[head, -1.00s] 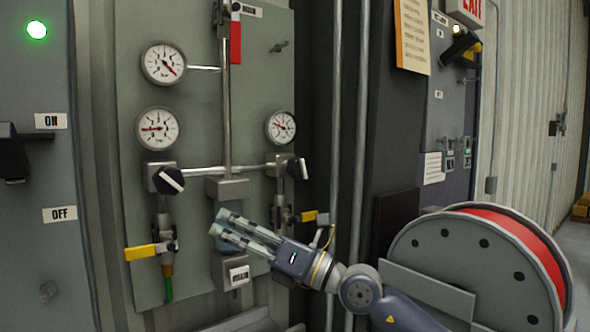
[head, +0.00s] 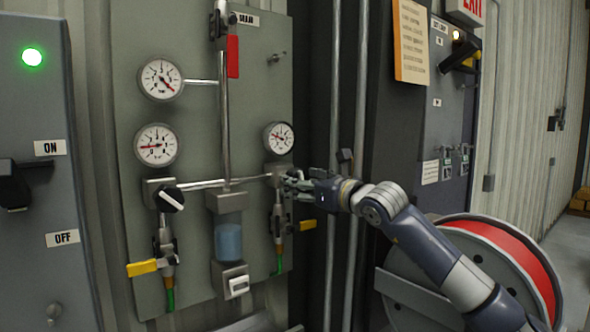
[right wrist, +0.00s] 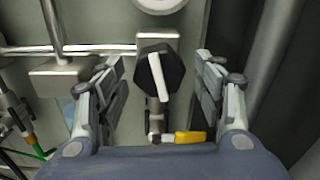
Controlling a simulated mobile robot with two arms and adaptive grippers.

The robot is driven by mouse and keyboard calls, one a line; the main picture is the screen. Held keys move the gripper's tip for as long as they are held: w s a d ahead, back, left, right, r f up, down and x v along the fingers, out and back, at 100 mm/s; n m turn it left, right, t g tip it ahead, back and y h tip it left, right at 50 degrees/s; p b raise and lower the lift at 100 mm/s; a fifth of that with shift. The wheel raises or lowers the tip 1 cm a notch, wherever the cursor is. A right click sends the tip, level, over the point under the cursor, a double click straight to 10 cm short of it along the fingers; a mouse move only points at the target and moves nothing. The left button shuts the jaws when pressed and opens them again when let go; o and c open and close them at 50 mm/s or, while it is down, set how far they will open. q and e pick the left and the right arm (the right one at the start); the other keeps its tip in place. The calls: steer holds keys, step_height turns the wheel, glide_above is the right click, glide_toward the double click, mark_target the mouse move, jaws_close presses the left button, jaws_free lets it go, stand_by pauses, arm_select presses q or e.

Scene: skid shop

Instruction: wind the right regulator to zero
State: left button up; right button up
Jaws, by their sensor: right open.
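The right regulator is on the grey panel (head: 262,100), below the right gauge (head: 279,138). In the right wrist view its black knob (right wrist: 160,72) with a white bar lies between the two fingers of my right gripper (right wrist: 162,88). The fingers stand apart on both sides of the knob, with gaps, not touching it. In the head view my right gripper (head: 292,186) is at the regulator and hides most of the knob. The right gauge's needle appears to point left, but its reading is too small to tell. My left gripper is not in view.
The left regulator knob (head: 171,198) and its gauge (head: 156,145) are to the left. A yellow valve handle (right wrist: 190,138) sits just below the right regulator. A glass bowl (head: 228,241) hangs mid-panel. Vertical pipes (head: 358,120) and a red hose reel (head: 515,250) are to the right.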

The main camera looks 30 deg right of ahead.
steer(key=shift+w+a+r+p, duration=0.15)
steer(key=shift+w+p, duration=0.35)
steer(key=shift+w, duration=1.1)
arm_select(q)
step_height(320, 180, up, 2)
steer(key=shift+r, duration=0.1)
arm_select(e)
steer(key=shift+f, duration=0.2)
steer(key=c, duration=1.1)
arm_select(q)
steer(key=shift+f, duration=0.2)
